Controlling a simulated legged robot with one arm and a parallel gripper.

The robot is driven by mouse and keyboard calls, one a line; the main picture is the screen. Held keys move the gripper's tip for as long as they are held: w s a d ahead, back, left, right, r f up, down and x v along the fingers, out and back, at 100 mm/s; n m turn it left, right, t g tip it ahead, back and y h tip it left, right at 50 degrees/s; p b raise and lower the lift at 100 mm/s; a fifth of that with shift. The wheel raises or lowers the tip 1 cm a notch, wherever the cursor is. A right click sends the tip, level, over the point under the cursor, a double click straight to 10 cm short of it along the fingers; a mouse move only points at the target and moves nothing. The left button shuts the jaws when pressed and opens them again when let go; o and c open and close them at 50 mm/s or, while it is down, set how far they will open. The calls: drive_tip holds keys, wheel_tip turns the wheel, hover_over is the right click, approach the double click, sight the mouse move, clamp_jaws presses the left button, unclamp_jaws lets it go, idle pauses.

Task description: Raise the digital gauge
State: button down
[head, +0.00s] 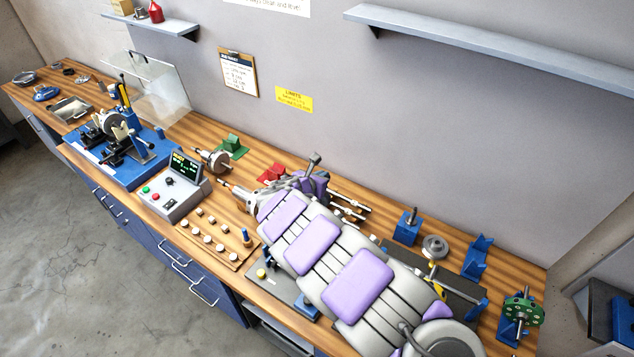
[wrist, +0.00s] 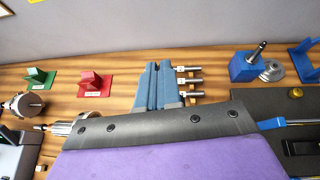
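I cannot clearly pick out a digital gauge. A grey control box (head: 178,184) with a lit screen and coloured buttons stands on the bench, left of my arm in the head view. A black object (wrist: 304,148), too cropped to name, lies on the dark mat at the wrist view's right edge. My gripper (wrist: 157,66) shows as two blue-grey fingers close together, pointing at the back of the bench. They look shut with nothing visible between them. My arm covers much of the bench and mat in the head view.
Red (wrist: 95,83) and green (wrist: 38,78) stands are further left. A blue block with a post (wrist: 248,67) and a metal disc (wrist: 272,71) stand right. A green rotor (head: 523,308) stands at the bench's right end.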

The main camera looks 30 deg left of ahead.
drive_tip(key=shift+w+d+r, duration=0.2)
drive_tip(key=shift+w+d, duration=0.05)
drive_tip(key=shift+d, duration=0.25)
drive_tip(key=shift+r, duration=0.15)
